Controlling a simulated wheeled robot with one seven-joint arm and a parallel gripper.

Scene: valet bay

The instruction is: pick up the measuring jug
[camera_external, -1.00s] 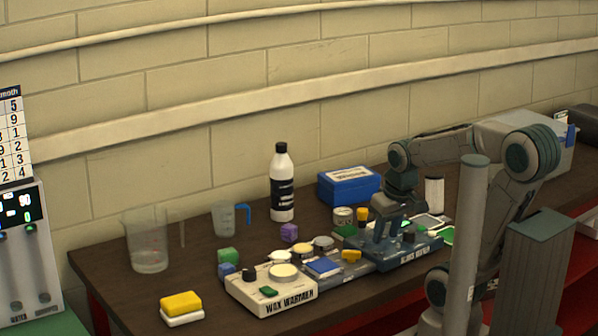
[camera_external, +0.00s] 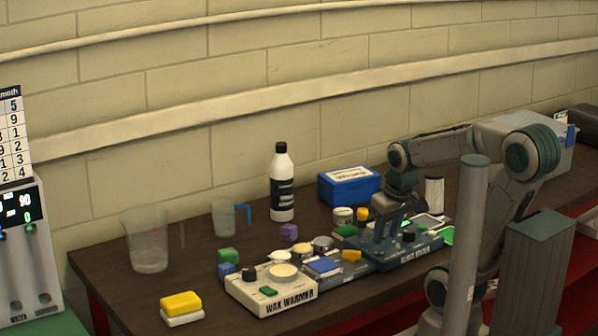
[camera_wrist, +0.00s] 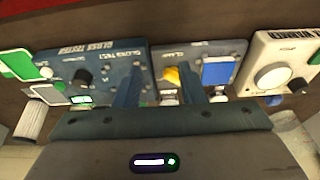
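Two clear jugs stand upright on the left half of the bench in the external view. The larger clear jug (camera_external: 148,243) has red markings and a clear handle on its right. The smaller clear jug (camera_external: 223,219) has a blue handle on its right. I cannot tell which one is the measuring jug. My gripper (camera_external: 382,235) points down over the blue-grey tester panel, well to the right of both jugs. In the wrist view its two blue fingers (camera_wrist: 160,82) are apart, with nothing seen held between them.
A black-capped white bottle (camera_external: 282,190) and blue box (camera_external: 347,187) stand behind. Small blocks (camera_external: 228,256) and a yellow sponge (camera_external: 180,303) lie near the jugs.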

